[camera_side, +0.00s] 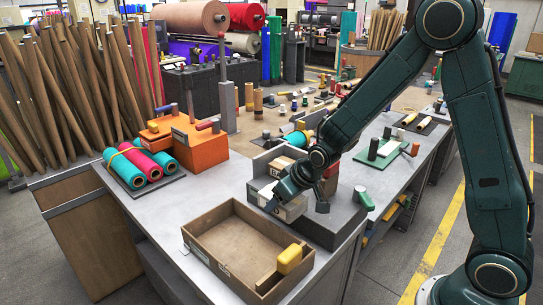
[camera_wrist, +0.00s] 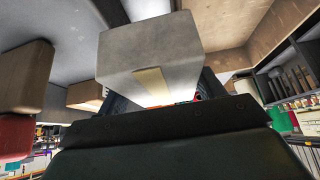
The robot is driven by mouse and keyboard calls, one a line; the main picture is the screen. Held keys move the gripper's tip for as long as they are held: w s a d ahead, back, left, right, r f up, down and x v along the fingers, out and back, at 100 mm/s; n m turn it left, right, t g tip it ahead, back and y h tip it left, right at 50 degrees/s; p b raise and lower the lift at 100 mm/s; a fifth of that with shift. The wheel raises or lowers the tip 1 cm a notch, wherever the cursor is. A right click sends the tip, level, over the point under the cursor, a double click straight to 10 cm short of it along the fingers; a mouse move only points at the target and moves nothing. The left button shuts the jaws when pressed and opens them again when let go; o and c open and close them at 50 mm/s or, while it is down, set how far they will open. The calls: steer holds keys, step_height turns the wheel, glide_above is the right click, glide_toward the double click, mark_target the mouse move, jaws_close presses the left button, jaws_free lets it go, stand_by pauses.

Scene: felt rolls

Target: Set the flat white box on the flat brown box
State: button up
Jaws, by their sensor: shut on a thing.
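My gripper (camera_side: 296,203) is shut on the white box (camera_side: 287,209), a pale grey-white block low over the worktop. It also shows in the wrist view (camera_wrist: 150,52), with a cream label strip on its near face. I cannot tell whether its underside touches the surface.
An open brown tray (camera_side: 205,232) with a yellow block (camera_side: 290,258) stands in front of my gripper. Colored felt rolls (camera_side: 152,163) and an orange box (camera_side: 200,147) are to the left. A green-handled tool (camera_side: 364,199) lies to the right. Bare worktop shows left of the tray.

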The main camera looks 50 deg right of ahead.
steer(key=w+d+r, duration=0.1)
steer(key=w, duration=0.1)
steer(key=w+d+r, duration=0.1)
steer(key=w+d, duration=0.1)
steer(key=w+d+r, duration=0.1)
steer(key=w+d, duration=0.1)
steer(key=shift+d+r, duration=0.1)
steer(key=shift+d, duration=0.15)
glide_toward(281, 162)
steer(key=shift+w+a+r, duration=0.2)
steer(key=shift+w+r, duration=0.15)
steer(key=shift+w, duration=0.2)
steer(key=shift+w+a+r, duration=0.15)
steer(key=shift+w+r, duration=0.2)
steer(key=shift+w, duration=0.2)
steer(key=shift+w+d+r, duration=0.1)
steer(key=shift+d+r, duration=0.2)
steer(key=shift+d, duration=0.2)
steer(key=shift+f, duration=0.1)
steer(key=shift+f, duration=2.3)
steer(key=shift+f, duration=0.5)
